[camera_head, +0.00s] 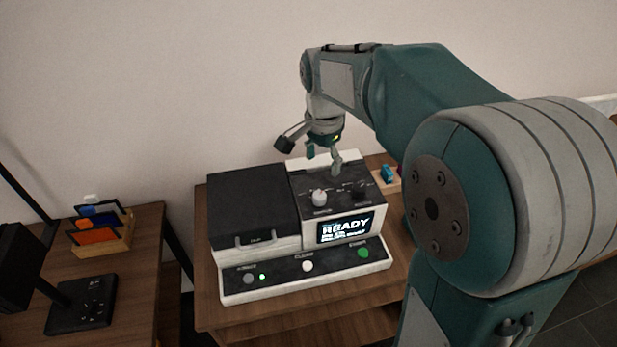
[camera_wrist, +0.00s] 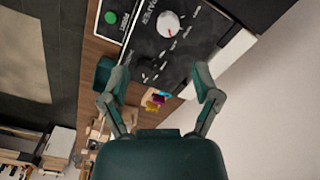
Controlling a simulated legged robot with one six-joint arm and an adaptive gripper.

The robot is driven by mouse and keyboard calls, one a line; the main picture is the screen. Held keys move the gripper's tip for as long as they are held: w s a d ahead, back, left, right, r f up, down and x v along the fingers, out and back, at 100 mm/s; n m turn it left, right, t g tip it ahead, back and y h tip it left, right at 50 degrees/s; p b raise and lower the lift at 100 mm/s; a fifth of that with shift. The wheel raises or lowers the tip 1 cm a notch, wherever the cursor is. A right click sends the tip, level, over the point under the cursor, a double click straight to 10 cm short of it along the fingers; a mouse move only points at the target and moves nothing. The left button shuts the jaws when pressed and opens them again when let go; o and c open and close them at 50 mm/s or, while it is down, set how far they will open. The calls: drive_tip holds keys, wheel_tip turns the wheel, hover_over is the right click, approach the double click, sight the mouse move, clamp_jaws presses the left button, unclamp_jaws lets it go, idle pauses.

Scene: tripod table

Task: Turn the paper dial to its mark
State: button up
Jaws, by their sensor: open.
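A printer-like machine (camera_head: 304,265) stands on a wooden table. Its top panel has a white dial (camera_head: 319,197) and a black dial (camera_head: 360,189). In the wrist view the white dial (camera_wrist: 168,25) shows a red pointer, and the black dial (camera_wrist: 147,69) is nearer my fingers. My gripper (camera_head: 324,160) is open and empty, pointing down over the panel behind the dials. In the wrist view, both fingers of my gripper (camera_wrist: 163,80) are apart and touch neither dial.
The screen (camera_head: 346,228) reads READY. A green button (camera_head: 363,252) and a white button (camera_head: 307,266) are on the front strip. A closed dark lid (camera_head: 252,205) lies left of the panel. A blue item (camera_head: 387,173) sits right of the machine. A folder holder (camera_head: 101,238) stands on the left desk.

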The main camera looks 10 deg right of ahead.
sight(319, 194)
drive_tip(key=shift+m, duration=0.4)
drive_tip(key=f, duration=0.4)
drive_tip(key=w+f, duration=0.1)
drive_tip(key=f, duration=0.6)
drive_tip(key=shift+w+f, duration=0.3)
drive_tip(key=shift+f, duration=0.05)
clamp_jaws()
